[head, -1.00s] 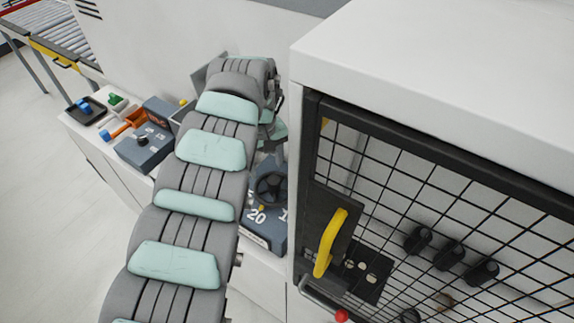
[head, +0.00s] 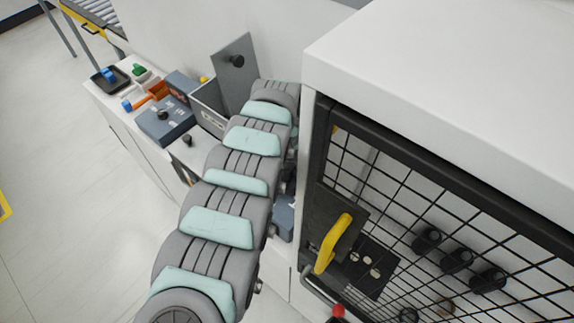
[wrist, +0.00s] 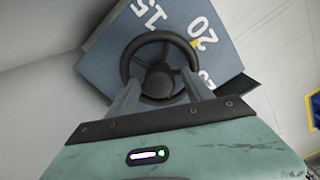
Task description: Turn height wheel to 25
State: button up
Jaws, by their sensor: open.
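The height wheel (wrist: 160,48) is a black handwheel with a round hub, seen in the wrist view on a blue-grey scale block (wrist: 95,62). White numbers 15 and 20 show around it, and a third number at the right is partly hidden. A small yellow pointer (wrist: 195,43) lies beside the 20. My gripper (wrist: 159,80) is open, its two fingers on either side of the hub, over the near part of the rim. Whether they touch the wheel I cannot tell. In the head view my arm hides the wheel; only a corner of the block (head: 284,218) shows.
A white machine cabinet with a black mesh door (head: 420,190) and yellow handle (head: 333,243) stands close right of my arm. At left, the counter holds a grey control box (head: 165,122), an open grey bin with a raised lid (head: 236,75), and a black tray (head: 110,80).

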jog(key=shift+f, duration=0.15)
jog(key=shift+c, duration=0.3)
grip_shut()
dwell(0.3)
